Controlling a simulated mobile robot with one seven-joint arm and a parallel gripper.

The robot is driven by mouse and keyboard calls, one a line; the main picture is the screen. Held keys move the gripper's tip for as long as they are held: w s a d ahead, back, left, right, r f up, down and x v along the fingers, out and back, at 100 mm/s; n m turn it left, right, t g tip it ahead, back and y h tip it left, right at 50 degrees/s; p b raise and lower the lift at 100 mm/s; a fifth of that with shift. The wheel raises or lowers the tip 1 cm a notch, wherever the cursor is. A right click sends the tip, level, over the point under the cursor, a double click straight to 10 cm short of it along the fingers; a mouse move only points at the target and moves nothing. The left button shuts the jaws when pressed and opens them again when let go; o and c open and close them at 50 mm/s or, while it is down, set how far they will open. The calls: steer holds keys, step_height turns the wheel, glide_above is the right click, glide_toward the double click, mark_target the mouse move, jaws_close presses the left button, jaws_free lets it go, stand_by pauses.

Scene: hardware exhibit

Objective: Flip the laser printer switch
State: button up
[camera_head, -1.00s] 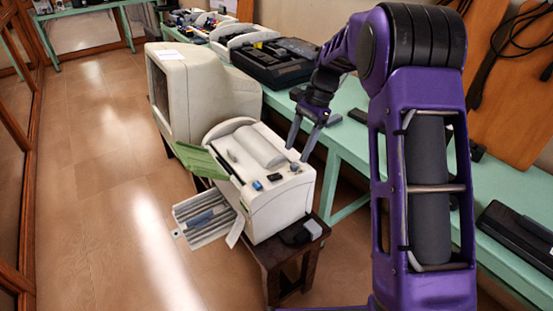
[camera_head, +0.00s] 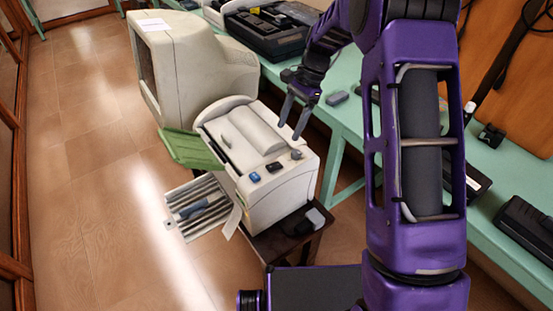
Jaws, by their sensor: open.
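The laser printer (camera_head: 285,193) is a cream box on a small dark stool, with a green flap (camera_head: 190,149) and a ribbed tray (camera_head: 196,206) open on its left side. On its top front edge are a blue button (camera_head: 254,177), a dark switch-like part (camera_head: 274,167) and a small grey knob (camera_head: 296,154). I cannot tell which of these is the switch. My gripper (camera_head: 293,121) points down with its two dark fingers apart and nothing between them. In the picture it is at the printer's back right edge, just above the grey knob. I see no clear contact.
A bulky cream monitor (camera_head: 190,70) stands behind the printer. A green bench (camera_head: 345,122) carrying several devices runs along the right. A dark stool (camera_head: 285,246) supports the printer, with a small grey-black object on it. The floor at left is clear.

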mark_target(274, 166)
steer(key=x, duration=1.2)
steer(key=shift+r+b, duration=0.1)
steer(key=shift+b, duration=0.2)
steer(key=shift+c, duration=0.2)
jaws_close()
